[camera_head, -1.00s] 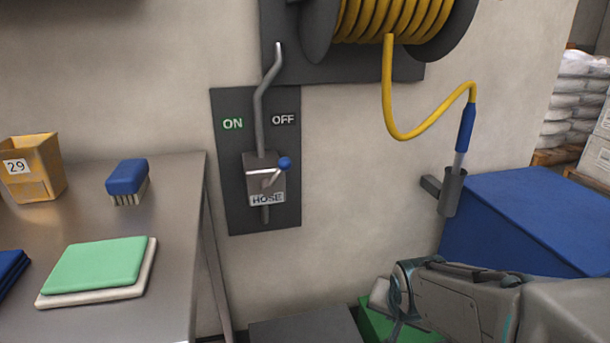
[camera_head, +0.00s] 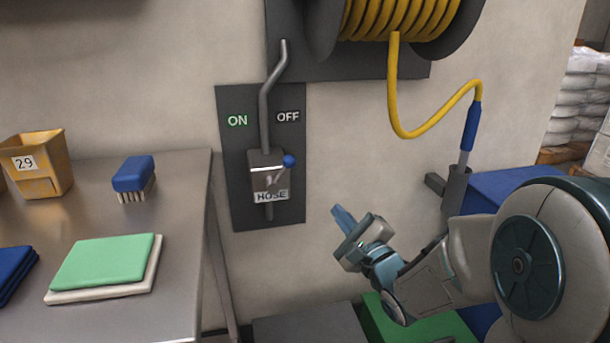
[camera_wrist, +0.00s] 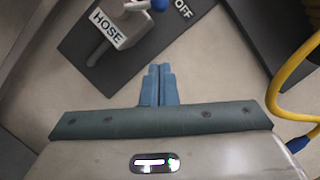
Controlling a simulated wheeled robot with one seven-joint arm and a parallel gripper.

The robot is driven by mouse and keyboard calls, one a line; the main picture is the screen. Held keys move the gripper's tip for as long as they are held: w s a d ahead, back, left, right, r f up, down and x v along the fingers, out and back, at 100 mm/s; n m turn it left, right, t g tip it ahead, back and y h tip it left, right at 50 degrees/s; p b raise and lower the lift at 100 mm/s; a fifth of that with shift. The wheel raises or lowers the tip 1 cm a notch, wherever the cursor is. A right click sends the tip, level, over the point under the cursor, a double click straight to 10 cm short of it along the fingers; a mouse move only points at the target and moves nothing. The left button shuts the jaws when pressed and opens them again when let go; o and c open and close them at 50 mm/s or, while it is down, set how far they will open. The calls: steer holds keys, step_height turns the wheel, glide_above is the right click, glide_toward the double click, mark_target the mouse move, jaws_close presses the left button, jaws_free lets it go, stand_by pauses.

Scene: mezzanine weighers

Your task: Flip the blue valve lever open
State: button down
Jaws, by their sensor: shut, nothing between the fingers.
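The valve lever, a short metal rod with a blue ball knob (camera_head: 289,160), sits on a grey valve box (camera_head: 266,172) labelled HOSE. The lever tilts up and right, toward the OFF side of the dark wall panel (camera_head: 236,190). ON is marked in green on the left. My gripper (camera_head: 340,213) is shut and empty, with blue fingers, to the right of and below the knob, apart from it. In the wrist view the shut fingertips (camera_wrist: 160,69) point toward the panel, and the blue knob (camera_wrist: 159,5) is partly cut off at the top edge.
A steel table (camera_head: 185,240) on the left holds a blue brush (camera_head: 133,174), a yellow bin (camera_head: 45,185) and folded cloths (camera_head: 105,262). A yellow hose (camera_head: 395,90) hangs to the right of the panel. A blue box (camera_head: 490,190) stands at right. The wall between is clear.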

mark_target(282, 173)
steer(key=shift+r, duration=0.15)
steer(key=shift+a, duration=0.1)
steer(key=w+a+r+b, duration=0.2)
steer(key=w+a+r, duration=0.2)
steer(key=w+a, duration=0.4)
steer(key=shift+w+b, duration=0.4)
steer(key=shift+w, duration=0.3)
steer(key=shift+d+r, duration=0.1)
steer(key=shift+r, duration=0.05)
